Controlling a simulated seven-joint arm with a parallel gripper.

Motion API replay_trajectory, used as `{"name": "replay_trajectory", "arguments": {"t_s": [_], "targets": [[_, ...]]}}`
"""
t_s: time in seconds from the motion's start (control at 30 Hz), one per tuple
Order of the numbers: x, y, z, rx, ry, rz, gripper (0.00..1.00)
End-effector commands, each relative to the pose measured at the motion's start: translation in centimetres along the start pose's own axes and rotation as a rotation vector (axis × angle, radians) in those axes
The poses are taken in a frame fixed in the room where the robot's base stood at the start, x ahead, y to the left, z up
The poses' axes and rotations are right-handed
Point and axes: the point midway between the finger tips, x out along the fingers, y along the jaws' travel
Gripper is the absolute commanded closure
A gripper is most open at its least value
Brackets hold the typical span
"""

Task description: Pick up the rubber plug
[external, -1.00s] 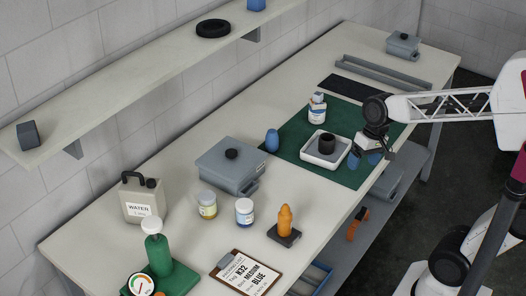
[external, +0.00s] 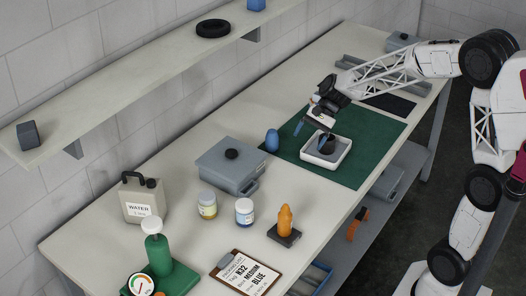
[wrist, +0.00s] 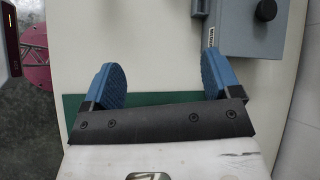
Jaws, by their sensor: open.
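A dark, short cylinder that looks like the rubber plug (external: 328,148) sits in a white square tray (external: 341,160) on the green mat, partly hidden by my gripper in the external view. My gripper (external: 311,134) is open, with its blue fingers spread above the mat at the left of the tray. One finger overlaps the plug in the picture; I cannot tell whether they touch. In the wrist view my gripper (wrist: 162,80) has nothing between its fingers, and neither plug nor tray shows.
A blue egg-shaped object (external: 272,140) stands just left of the gripper. A grey lidded box (external: 229,170) is further left and also shows in the wrist view (wrist: 262,30). Jars (external: 244,212) and an orange object (external: 285,220) stand nearer. The mat's right part is clear.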

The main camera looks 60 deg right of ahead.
Motion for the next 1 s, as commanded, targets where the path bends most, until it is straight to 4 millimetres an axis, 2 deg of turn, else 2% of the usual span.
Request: {"name": "replay_trajectory", "arguments": {"t_s": [0.03,0.4,0.7,0.83,1.0], "targets": [[0.2,-0.8,-1.4,0.045,-0.02,-0.018,0.17],[0.7,-6.0,-10.6,0.36,-0.173,-0.174,0.17],[0.8,-8.8,-18.4,0.582,-0.294,-0.293,0.17],[0.8,-9.3,-20.6,0.638,-0.328,-0.324,0.17],[0.8,-9.6,-21.7,0.668,-0.347,-0.342,0.17]]}}
